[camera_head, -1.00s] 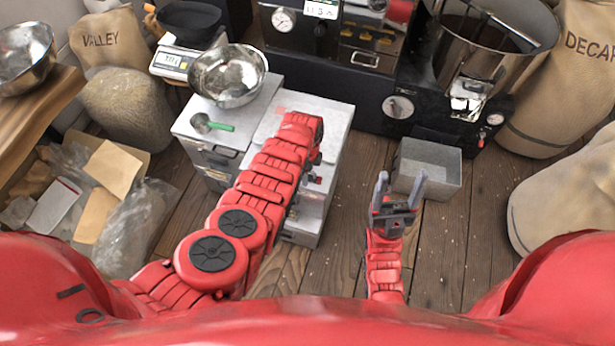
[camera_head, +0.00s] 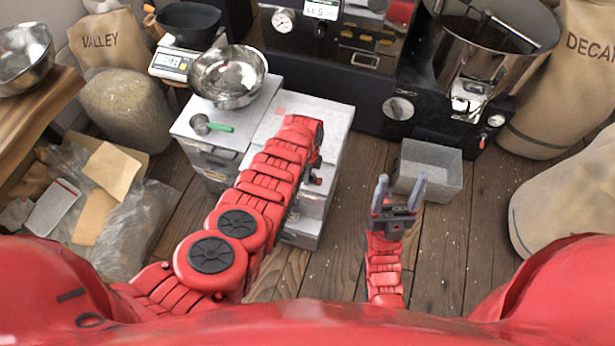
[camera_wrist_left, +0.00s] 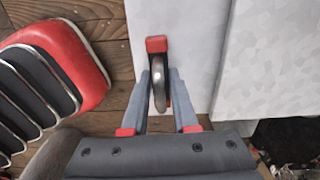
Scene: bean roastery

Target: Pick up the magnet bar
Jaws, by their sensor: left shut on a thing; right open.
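The magnet bar (camera_wrist_left: 159,82) shows in the left wrist view as a dark and silvery piece with a red end. It is in front of the pale side of a cabinet; I cannot tell whether it touches it. My left gripper (camera_wrist_left: 163,92) is shut on it, one grey finger on each side. In the head view my left arm hides most of this gripper and I cannot make out the bar clearly. My right gripper (camera_head: 399,192) is open and empty, low over the wooden floor, in front of a grey bin.
Pale cabinets (camera_head: 335,113) stand beside and under my left arm. A metal bowl (camera_head: 229,76) and a green-handled scoop (camera_head: 214,126) are on top. The open grey bin (camera_head: 430,170) stands on the floor before the black roaster (camera_head: 350,95). Floor between cabinets and bin is clear.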

